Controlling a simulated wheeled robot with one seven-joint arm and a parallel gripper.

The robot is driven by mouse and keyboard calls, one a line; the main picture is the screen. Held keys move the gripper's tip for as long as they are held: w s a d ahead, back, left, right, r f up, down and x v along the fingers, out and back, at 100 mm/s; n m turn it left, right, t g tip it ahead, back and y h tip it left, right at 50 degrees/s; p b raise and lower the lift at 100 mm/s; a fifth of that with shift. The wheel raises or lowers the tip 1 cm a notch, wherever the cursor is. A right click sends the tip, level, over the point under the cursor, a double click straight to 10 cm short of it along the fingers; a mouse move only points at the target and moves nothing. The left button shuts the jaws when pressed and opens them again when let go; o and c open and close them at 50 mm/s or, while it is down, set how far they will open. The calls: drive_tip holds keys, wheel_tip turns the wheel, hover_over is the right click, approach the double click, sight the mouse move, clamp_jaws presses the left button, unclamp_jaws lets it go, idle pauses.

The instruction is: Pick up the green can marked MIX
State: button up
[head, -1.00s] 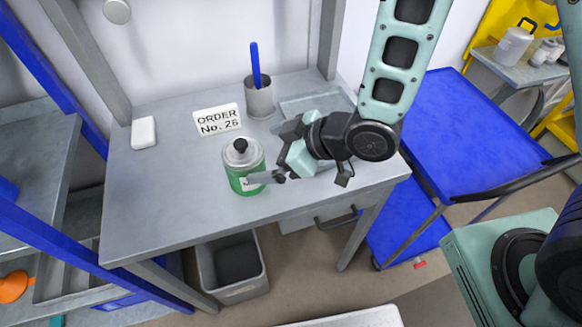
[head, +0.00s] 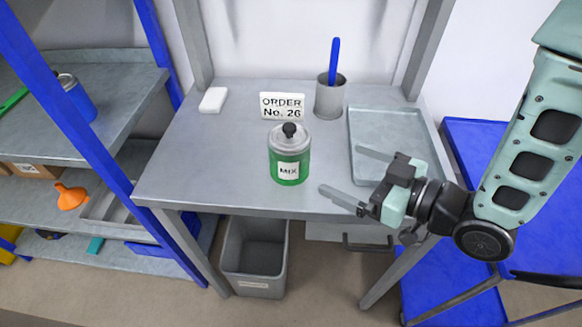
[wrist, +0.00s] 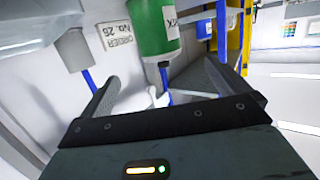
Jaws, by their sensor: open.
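The green can marked MIX (head: 289,154) stands upright on the grey workbench (head: 215,160), near its front edge. It has a grey lid with a black knob, and its white label faces me. In the wrist view the can (wrist: 155,25) shows at the top, partly cut off, beyond the fingers. My gripper (head: 343,170) is open and empty to the right of the can, its two fingers pointing left towards it. A gap separates the fingertips from the can. Both fingers also show in the wrist view, with my gripper (wrist: 163,85) spread wide.
An ORDER No. 26 sign (head: 282,106) stands behind the can. A grey cup (head: 330,98) with a blue-handled tool is behind it to the right. A shallow tray (head: 398,125) lies at the right, and a white block (head: 213,100) at the back left. The bench left of the can is clear.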

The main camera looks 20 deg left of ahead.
sight(306, 152)
drive_tip(key=p+x, duration=0.2)
drive_tip(key=x, duration=0.6)
drive_tip(key=shift+a+r, duration=0.1)
drive_tip(key=shift+a, duration=0.1)
drive_tip(key=shift+w+f+p+x, duration=0.1)
drive_tip(key=shift+p+x, duration=0.7)
drive_tip(key=shift+x, duration=0.75)
drive_tip(key=shift+w+f+p+x, duration=0.1)
drive_tip(key=shift+p+x, duration=0.65)
drive_tip(key=shift+x, duration=0.85)
drive_tip(key=shift+d, duration=0.1)
drive_tip(key=c, duration=1.3)
